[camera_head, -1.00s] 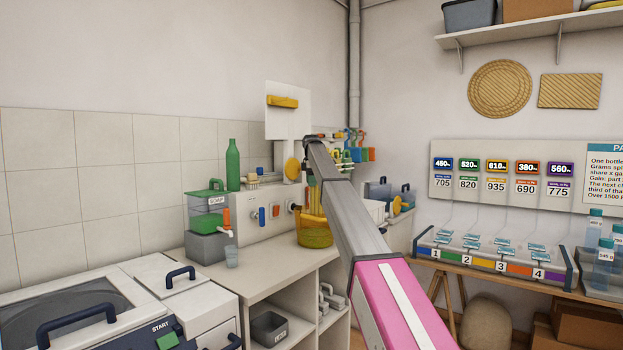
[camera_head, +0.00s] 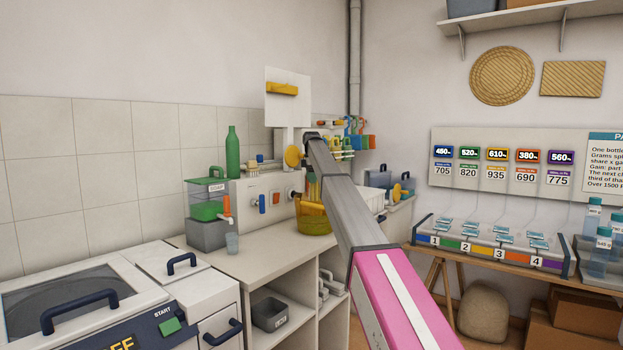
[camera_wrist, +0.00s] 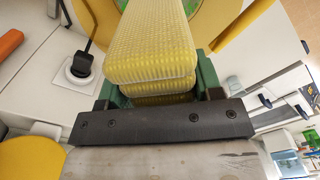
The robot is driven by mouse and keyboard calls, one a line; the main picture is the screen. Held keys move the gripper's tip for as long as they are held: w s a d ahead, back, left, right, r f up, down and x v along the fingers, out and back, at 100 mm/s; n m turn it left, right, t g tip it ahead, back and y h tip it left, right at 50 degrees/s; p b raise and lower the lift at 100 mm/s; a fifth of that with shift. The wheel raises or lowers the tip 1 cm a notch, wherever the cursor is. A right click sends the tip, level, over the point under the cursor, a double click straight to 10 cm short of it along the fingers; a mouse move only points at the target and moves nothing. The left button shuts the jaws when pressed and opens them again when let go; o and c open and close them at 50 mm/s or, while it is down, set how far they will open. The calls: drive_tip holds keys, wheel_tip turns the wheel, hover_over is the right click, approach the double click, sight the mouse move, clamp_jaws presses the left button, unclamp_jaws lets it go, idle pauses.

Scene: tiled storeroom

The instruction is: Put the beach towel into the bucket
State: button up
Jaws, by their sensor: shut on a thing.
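The beach towel (camera_wrist: 150,45) is a folded, yellow, textured bundle that fills the middle of the wrist view. My gripper (camera_wrist: 158,78) is shut on it, with a green finger on either side. The yellow bucket (camera_head: 314,227) stands on the counter in the head view, partly behind my arm. In the wrist view, a yellow curved rim with green inside, likely the bucket (camera_wrist: 236,30), shows behind the towel. I cannot tell whether the towel is over its opening or touching it. My gripper and the towel are mostly hidden by my arm in the head view.
A white panel with knobs (camera_head: 262,206) stands behind. A washer-like machine (camera_head: 75,290) is at lower left.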

drive_tip(key=o, duration=1.1)
wheel_tip(320, 180, up, 11)
drive_tip(key=shift+f, duration=0.1)
idle(0.4)
